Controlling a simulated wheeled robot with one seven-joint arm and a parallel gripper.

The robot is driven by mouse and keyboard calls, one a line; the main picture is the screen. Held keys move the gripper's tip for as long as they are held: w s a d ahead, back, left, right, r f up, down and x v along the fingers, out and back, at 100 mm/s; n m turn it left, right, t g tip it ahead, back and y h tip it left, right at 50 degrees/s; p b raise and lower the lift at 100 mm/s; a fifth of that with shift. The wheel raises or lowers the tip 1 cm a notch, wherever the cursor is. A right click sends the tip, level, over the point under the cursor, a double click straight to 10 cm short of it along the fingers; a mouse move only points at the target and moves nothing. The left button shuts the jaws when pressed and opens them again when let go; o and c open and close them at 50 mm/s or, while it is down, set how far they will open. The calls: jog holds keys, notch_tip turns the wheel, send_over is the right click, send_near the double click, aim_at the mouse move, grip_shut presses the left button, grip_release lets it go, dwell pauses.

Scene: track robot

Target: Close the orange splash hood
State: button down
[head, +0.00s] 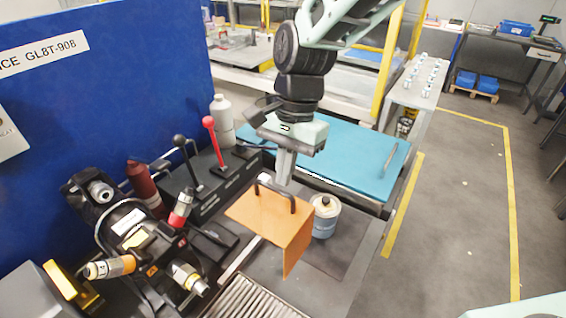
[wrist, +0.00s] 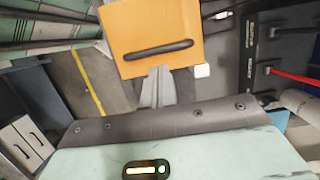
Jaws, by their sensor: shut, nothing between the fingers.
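The orange splash hood (head: 268,219) is a bent orange panel with a black bar handle (head: 276,194) on its top face. It sits over the bench in the lower middle of the head view, with one face hanging down at the right. My gripper (head: 284,180) points down just behind the handle, its fingers together. In the wrist view the hood (wrist: 150,25) and its handle (wrist: 157,49) lie just beyond the shut fingertips (wrist: 158,72). Nothing is between the fingers. I cannot tell whether the fingertips touch the hood.
A white container (head: 325,215) stands right of the hood. A machine head with several tools (head: 135,235) is at the left, near red (head: 213,140) and black (head: 185,155) levers. A blue mat (head: 350,155) lies behind. Open floor (head: 460,230) is at the right.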

jog(key=shift+s+a, duration=0.2)
jog(key=shift+s, duration=0.05)
jog(key=shift+s, duration=0.1)
jog(key=s+a+p, duration=0.3)
jog(key=s+a, duration=0.7)
jog(key=s, duration=0.3)
jog(key=shift+s+a, duration=0.15)
jog(key=shift+a, duration=0.1)
